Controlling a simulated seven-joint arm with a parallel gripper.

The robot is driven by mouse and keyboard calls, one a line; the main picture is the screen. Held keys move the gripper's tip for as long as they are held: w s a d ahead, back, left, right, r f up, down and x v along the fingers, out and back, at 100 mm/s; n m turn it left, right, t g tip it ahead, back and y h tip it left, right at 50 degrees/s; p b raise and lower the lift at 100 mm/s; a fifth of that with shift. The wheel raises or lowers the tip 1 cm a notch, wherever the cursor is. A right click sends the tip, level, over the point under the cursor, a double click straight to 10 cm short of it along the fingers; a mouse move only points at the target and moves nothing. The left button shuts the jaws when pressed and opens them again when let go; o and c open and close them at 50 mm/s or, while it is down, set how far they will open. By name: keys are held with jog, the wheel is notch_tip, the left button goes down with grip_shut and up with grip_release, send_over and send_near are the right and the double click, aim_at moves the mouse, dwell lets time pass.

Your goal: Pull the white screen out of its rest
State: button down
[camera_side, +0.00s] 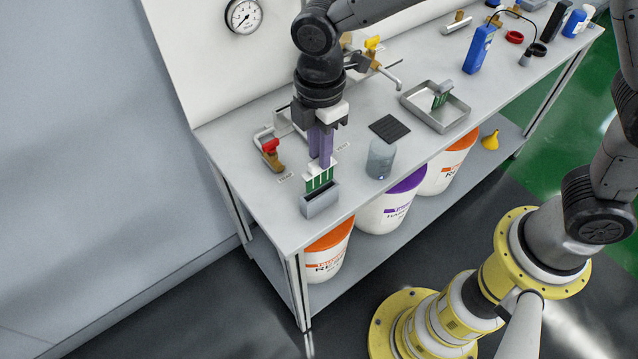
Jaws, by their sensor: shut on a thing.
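The white screen (319,171) has a white top edge and white bars over green strips. It stands upright at the near left end of the bench. Its rest, a small grey box (320,204), is directly below it. The screen's lower end meets the box's opening; I cannot tell how deep it sits. My gripper (321,161) points down from above, its purple fingers shut on the top of the white screen. The fingers partly cover the screen's upper edge.
A red-handled valve (270,153) stands close left of my gripper. A clear bottle (380,160) and a dark ribbed mat (389,128) lie to the right. A metal tray (408,103) holds another green-striped screen (441,94). A yellow-handled tap (373,44) is behind.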

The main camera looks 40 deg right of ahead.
jog(key=shift+r, duration=0.15)
jog(key=shift+r, duration=1.4)
jog(key=shift+r, duration=0.1)
notch_tip(320, 180, up, 7)
dwell(0.5)
dwell(0.4)
